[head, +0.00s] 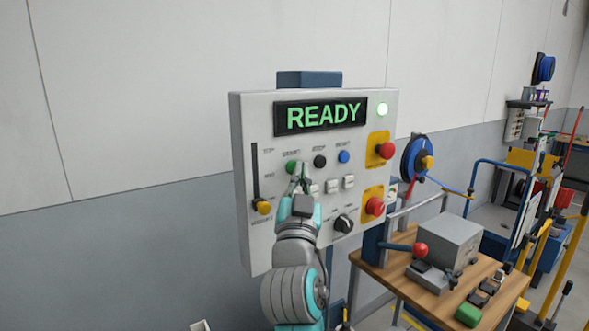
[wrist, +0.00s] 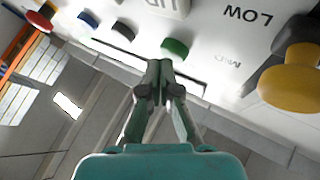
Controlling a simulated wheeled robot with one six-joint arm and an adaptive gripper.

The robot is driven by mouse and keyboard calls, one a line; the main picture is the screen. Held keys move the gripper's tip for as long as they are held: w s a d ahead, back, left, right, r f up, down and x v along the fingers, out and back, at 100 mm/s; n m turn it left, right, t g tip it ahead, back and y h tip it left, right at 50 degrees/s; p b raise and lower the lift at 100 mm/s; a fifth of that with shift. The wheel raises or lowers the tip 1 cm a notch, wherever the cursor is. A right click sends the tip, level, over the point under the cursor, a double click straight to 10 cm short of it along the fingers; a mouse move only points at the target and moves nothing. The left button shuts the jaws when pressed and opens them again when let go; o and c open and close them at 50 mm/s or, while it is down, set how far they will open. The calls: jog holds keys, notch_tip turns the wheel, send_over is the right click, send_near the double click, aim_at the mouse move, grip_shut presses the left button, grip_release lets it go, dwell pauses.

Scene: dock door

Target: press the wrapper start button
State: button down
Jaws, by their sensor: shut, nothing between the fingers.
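The control panel (head: 300,250) is a pale upright box whose display (head: 320,115) reads READY in green. A green button (head: 291,167) sits at the left of a row under the display; it also shows in the wrist view (wrist: 175,46). The small labels over the row are too blurred to read. My gripper (head: 300,170) is shut and empty, its fingertips close to the green button. In the wrist view the fingertips (wrist: 160,72) appear just beside the button; I cannot tell whether they touch it. My gripper hides part of the panel below.
A black button (head: 320,161) and a blue button (head: 344,156) continue the row. A yellow slider knob (head: 263,207) is at left; two red mushroom buttons (head: 386,151) (head: 375,206) are at right. A lit lamp (head: 382,109) and dark dial (head: 344,223) show. A workbench (head: 410,283) stands right.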

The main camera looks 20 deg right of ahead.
jog(key=shift+w+a, duration=0.15)
jog(key=shift+w, duration=0.3)
dwell(0.4)
jog(key=shift+s, duration=0.15)
jog(key=shift+s+d, duration=0.3)
jog(key=shift+s, duration=0.45)
